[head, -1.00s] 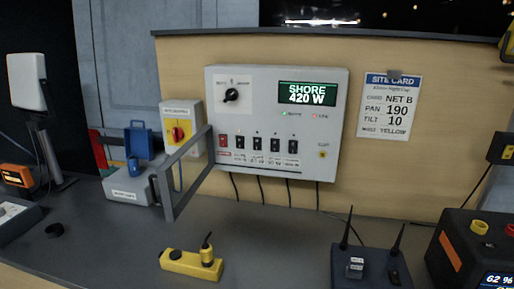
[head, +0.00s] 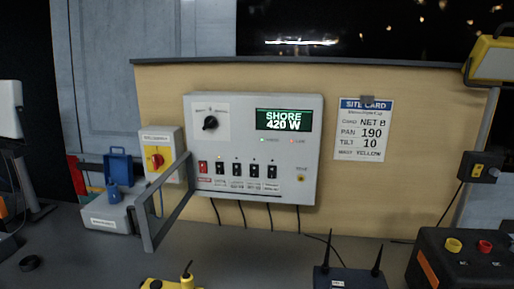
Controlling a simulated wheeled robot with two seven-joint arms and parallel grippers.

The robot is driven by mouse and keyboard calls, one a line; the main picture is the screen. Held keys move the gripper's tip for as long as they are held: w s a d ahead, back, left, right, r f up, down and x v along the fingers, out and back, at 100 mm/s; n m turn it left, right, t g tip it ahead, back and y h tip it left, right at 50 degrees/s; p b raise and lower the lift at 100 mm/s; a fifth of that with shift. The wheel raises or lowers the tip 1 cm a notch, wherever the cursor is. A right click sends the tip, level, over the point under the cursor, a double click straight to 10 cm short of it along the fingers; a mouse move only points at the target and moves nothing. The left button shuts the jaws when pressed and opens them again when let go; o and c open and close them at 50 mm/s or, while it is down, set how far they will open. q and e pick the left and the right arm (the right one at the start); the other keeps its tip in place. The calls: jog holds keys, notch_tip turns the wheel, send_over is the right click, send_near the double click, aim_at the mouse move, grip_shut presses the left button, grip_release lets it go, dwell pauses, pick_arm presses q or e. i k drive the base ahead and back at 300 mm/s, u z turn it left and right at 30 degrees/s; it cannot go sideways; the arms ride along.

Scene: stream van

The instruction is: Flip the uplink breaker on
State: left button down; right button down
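The grey power panel (head: 310,150) is fixed to the wooden back board. A row of switches runs along its lower part: a red one (head: 203,168) at the left, then several black breakers (head: 237,169). The labels under them are too small to read, so I cannot tell which is the uplink breaker or how each is set. The panel's green display (head: 282,119) reads SHORE 420 W. A grey open frame (head: 164,202), like a swung-open cover, sticks out from the panel's lower left side. Neither gripper is in view.
A yellow box with a red knob (head: 156,159) and a grey case with a blue part (head: 110,216) stand left. On the counter are a yellow connector block (head: 172,284), a router with two antennas (head: 350,279) and a black power unit (head: 462,265). A site card (head: 362,130) hangs right.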

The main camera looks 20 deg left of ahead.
aim_at(254, 168)
jog(key=u, duration=0.55)
jog(key=k, duration=1.35)
jog(key=z, duration=0.05)
jog(key=i, duration=0.5)
jog(key=z, duration=0.75)
jog(key=i, duration=1.25)
jog(key=u, duration=0.6)
